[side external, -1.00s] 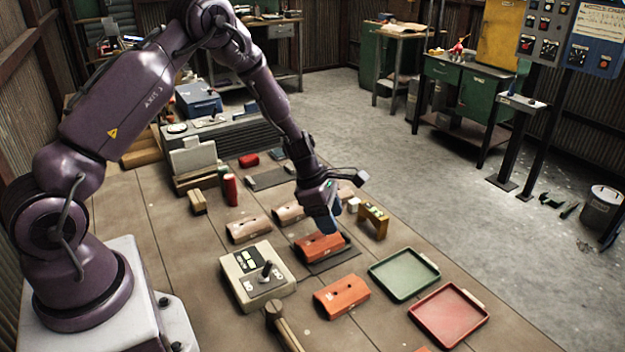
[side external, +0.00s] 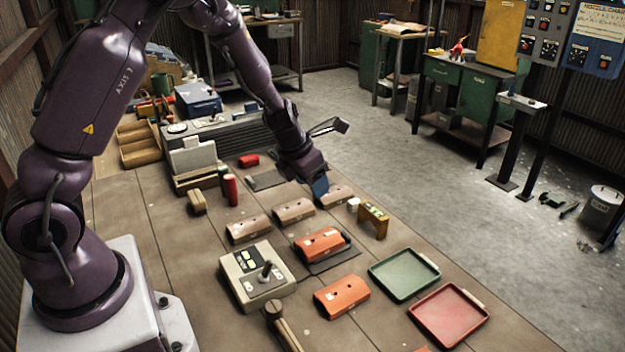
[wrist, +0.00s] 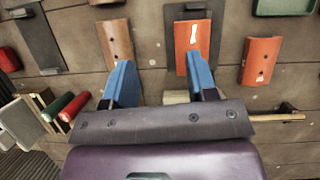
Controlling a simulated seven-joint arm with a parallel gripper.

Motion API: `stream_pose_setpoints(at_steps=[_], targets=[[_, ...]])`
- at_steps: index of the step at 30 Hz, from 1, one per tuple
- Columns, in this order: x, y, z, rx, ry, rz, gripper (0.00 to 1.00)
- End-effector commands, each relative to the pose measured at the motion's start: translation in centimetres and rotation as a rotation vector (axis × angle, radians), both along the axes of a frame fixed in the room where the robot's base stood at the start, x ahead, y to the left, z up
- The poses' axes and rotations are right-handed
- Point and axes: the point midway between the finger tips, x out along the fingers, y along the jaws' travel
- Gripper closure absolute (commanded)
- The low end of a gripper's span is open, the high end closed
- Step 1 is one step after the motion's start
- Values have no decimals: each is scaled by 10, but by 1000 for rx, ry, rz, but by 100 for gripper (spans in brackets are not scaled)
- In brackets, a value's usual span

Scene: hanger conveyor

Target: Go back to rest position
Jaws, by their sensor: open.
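My gripper (side external: 320,188) hangs over the far middle of the bench in the side view, near the brown blocks. In the wrist view its two blue fingers (wrist: 161,75) are apart with nothing between them. An orange block (side external: 322,243) lies on a dark pad (side external: 335,262); in the wrist view this block (wrist: 193,45) bears a white mark like a 1. A second orange block (side external: 342,297) lies nearer the front. Brown blocks lie in a row behind them, left (side external: 248,229), middle (side external: 293,210) and right (side external: 337,195), the right one partly behind the fingertips.
A green tray (side external: 404,274) and a red tray (side external: 448,315) lie at right. A yellow stand (side external: 374,220), red cylinder (side external: 231,190) and hammer (side external: 284,325) are also on the bench.

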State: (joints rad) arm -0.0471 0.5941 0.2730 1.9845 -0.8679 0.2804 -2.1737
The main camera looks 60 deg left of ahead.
Motion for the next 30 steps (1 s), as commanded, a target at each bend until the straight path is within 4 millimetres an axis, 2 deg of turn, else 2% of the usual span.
stream_pose_setpoints(at_steps=[10, 14, 17, 20, 23, 26, 30], targets=[[1, -4, 2, 1, 1, -15, 48], [0, -6, 1, 32, 12, -121, 48], [-11, -12, -4, 85, 60, -360, 48], [-31, -29, -2, 138, 103, -724, 48], [-50, -48, 21, 209, 90, -1129, 48], [-73, -68, 53, 303, 43, -1542, 48], [-113, -89, 100, 488, -39, -2107, 48]])
